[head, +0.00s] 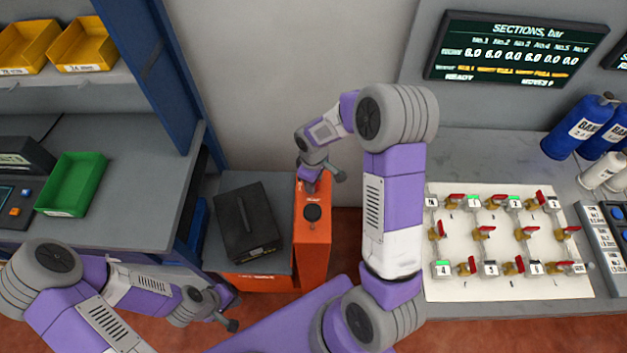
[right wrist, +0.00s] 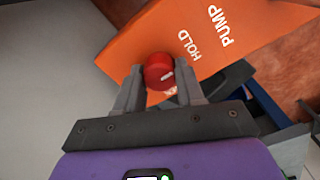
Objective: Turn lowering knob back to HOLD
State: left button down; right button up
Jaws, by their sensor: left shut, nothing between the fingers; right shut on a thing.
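The lowering knob (right wrist: 158,71) is red and round, with a white pointer mark, and sits on an orange panel (right wrist: 215,45). In the right wrist view its mark points right and slightly up, towards the HOLD lettering; PUMP is printed farther off. More lettering below the knob is mostly hidden. My right gripper (right wrist: 157,82) is shut on the knob, one finger on each side. In the head view my right gripper (head: 310,186) reaches down to the orange stand (head: 313,250) and hides the knob. My left gripper (head: 228,300) is shut and empty, low at the left.
A valve board (head: 500,245) lies on the right bench. A green bin (head: 72,184) is on the left bench. A display (head: 515,50) hangs at the back.

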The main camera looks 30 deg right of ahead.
jog(key=o, duration=1)
jog(key=shift+o, duration=0.2)
jog(key=shift+r, duration=0.1)
notch_tip(320, 180, up, 8)
jog(key=shift+f+p, duration=0.25)
jog(key=shift+p, duration=0.05)
